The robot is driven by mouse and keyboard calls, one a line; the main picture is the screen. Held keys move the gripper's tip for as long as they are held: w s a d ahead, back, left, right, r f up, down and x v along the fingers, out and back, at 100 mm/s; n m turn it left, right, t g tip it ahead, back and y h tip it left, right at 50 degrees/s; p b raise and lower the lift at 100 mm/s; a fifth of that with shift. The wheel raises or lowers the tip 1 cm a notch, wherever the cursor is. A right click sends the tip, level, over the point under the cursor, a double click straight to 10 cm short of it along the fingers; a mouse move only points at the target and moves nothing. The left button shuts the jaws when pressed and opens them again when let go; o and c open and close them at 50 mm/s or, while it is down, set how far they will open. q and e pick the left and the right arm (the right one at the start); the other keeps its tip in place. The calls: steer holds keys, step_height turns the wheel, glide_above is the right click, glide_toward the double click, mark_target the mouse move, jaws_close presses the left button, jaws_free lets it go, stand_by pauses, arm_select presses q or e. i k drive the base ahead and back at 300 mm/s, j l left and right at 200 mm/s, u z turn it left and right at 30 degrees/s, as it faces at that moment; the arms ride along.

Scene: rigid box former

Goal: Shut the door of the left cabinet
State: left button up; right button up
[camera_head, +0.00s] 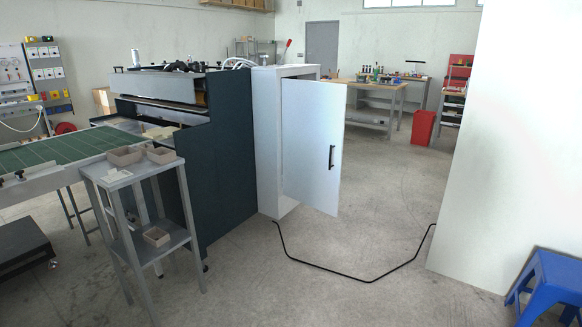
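The left cabinet (265,150) is a tall white cabinet standing against the right side of the dark machine. Its white door (308,150) stands open, swung out towards the right side of the picture, with a black vertical handle (332,157) near its free edge. A narrow strip of the cabinet's inside shows beside the door; the door hides most of the rest. Neither of my grippers is in view.
A dark box-forming machine (225,160) stands left of the cabinet. A grey stand (128,172) with cardboard trays is in front of it. A large white panel (510,150) and a blue stool (548,285) are at right. Concrete floor (340,240) before the door is clear, with a black line.

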mark_target(314, 112)
steer(key=i+j+z, duration=0.15)
steer(key=i+z, duration=0.15)
steer(key=i, duration=1)
steer(key=i+z, duration=0.1)
steer(key=z, duration=0.3)
steer(key=i+z, duration=0.1)
steer(key=z, duration=0.25)
steer(key=i+j+z, duration=0.1)
steer(key=z, duration=8.8)
